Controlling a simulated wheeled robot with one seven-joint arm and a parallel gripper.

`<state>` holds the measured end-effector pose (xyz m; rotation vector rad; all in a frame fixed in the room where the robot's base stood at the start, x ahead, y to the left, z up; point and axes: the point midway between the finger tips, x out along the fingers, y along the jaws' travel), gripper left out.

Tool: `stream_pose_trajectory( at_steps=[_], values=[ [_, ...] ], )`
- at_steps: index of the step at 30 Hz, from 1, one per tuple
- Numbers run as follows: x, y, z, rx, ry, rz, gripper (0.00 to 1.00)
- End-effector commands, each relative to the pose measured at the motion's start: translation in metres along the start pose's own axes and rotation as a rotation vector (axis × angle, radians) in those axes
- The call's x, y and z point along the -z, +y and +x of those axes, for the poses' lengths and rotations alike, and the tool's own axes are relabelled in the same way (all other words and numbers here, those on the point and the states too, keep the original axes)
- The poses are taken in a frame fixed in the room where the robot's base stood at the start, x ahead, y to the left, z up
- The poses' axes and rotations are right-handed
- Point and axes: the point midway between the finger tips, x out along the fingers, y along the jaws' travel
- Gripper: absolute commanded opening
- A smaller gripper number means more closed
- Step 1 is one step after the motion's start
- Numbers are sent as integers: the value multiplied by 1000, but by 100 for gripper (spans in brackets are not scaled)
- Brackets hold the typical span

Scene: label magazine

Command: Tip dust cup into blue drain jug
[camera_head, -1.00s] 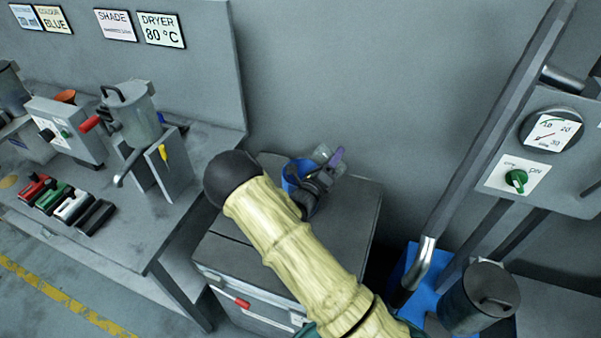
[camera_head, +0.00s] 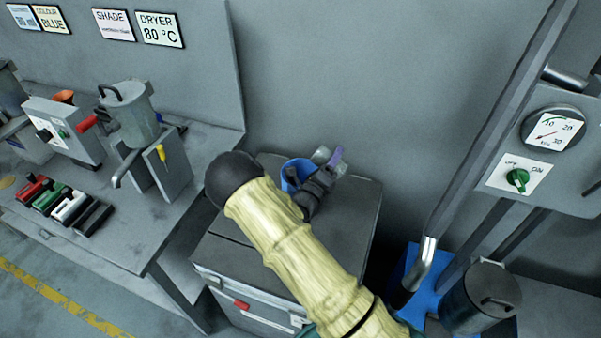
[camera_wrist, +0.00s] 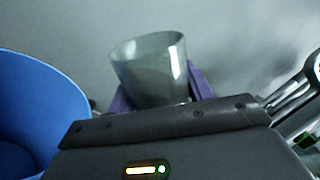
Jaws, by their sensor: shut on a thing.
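My gripper (camera_head: 331,166) is over the grey cabinet, its purple fingers shut on the dust cup. The dust cup (camera_wrist: 152,68) is clear and translucent, and in the wrist view it stands slightly tilted between the purple fingers. I cannot make out any dust in it. In the head view the cup (camera_head: 321,155) is small and partly covered by the gripper. The blue drain jug (camera_head: 292,174) stands on the cabinet just left of the gripper, partly hidden by my arm. In the wrist view its blue wall (camera_wrist: 45,100) fills the left side, apart from the cup.
The grey cabinet (camera_head: 350,215) carries the jug. A bench (camera_head: 150,225) on the left holds a hopper machine (camera_head: 133,118) and several coloured blocks. At right are a gauge panel (camera_head: 560,145), a slanted post, a blue box (camera_head: 425,290) and a lidded grey canister (camera_head: 482,300).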

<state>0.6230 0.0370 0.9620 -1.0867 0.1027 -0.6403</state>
Motion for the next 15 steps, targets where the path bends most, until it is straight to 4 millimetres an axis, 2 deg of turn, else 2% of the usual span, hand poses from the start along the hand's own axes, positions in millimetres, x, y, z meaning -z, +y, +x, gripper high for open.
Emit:
stream_pose_trajectory(
  at_steps=[15],
  values=[
    [-9, 2, -5, -6, -28, -51, 27]
  ],
)
